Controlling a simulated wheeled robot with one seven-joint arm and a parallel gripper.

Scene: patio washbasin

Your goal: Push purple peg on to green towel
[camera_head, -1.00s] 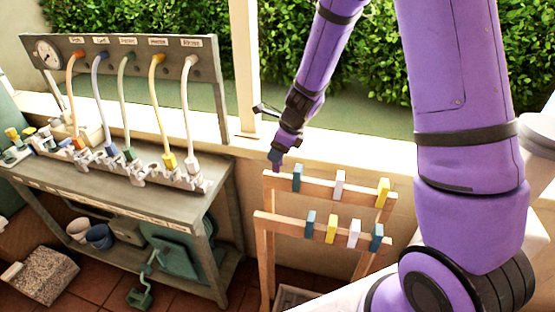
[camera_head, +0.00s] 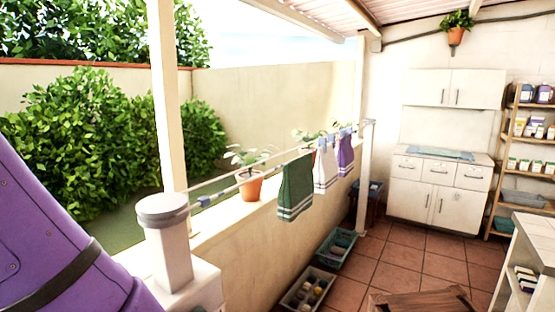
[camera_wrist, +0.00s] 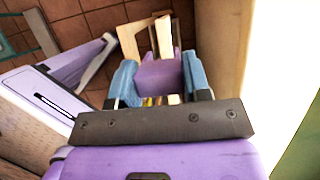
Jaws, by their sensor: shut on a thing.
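In the wrist view, my gripper (camera_wrist: 160,80) has its two blue fingers closed on the purple peg (camera_wrist: 158,74), which sits between them. In the head view, the green towel (camera_head: 295,188) has pale stripes near its lower edge and hangs over a line along the low wall. No peg is clear to see on its top edge. My gripper and the purple peg are outside the head view. The green towel is not seen in the wrist view.
A white towel (camera_head: 326,166) and a purple towel (camera_head: 346,155) hang farther along the line, with blue pegs at their tops. A potted plant (camera_head: 250,185) stands on the wall behind the line. Crates (camera_head: 308,288) lie on the floor below. Wooden rack parts (camera_wrist: 132,42) show beyond my fingers.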

